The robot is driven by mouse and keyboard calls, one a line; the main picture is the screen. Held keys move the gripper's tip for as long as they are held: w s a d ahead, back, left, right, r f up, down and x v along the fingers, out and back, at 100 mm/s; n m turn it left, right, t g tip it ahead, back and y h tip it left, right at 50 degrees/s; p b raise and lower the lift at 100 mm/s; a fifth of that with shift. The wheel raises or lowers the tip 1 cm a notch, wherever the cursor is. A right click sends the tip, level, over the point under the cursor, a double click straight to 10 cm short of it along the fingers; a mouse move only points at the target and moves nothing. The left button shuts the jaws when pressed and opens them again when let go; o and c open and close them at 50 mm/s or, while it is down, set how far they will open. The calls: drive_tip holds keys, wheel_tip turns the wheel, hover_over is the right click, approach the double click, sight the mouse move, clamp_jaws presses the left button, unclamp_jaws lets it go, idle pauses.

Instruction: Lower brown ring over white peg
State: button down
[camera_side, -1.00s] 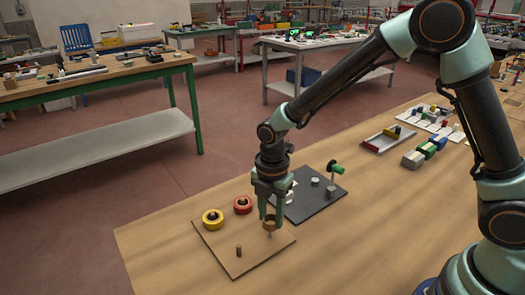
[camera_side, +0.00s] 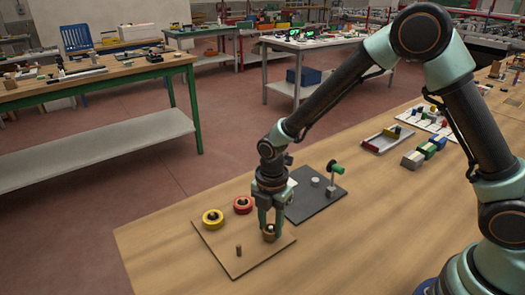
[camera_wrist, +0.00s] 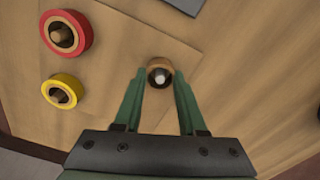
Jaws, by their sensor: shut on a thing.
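My gripper (camera_side: 269,232) is shut on the brown ring (camera_side: 269,236), low over the wooden board (camera_side: 228,254) in the side view. In the wrist view the brown ring (camera_wrist: 160,64) sits between my gripper's green fingertips (camera_wrist: 159,76). The white peg (camera_wrist: 159,76) shows inside the ring's opening, so the ring is around the peg as seen from above. In the side view the ring and fingers hide most of the peg. I cannot tell whether the ring touches the board.
A yellow ring (camera_side: 213,215) and a red ring (camera_side: 243,201) sit around brown pegs on the board. A bare brown peg (camera_side: 239,250) stands at the board's front. A dark plate (camera_side: 318,205) with a green-knobbed post (camera_side: 336,168) lies behind.

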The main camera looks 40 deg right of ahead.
drive_tip(key=shift+c, duration=2)
unclamp_jaws()
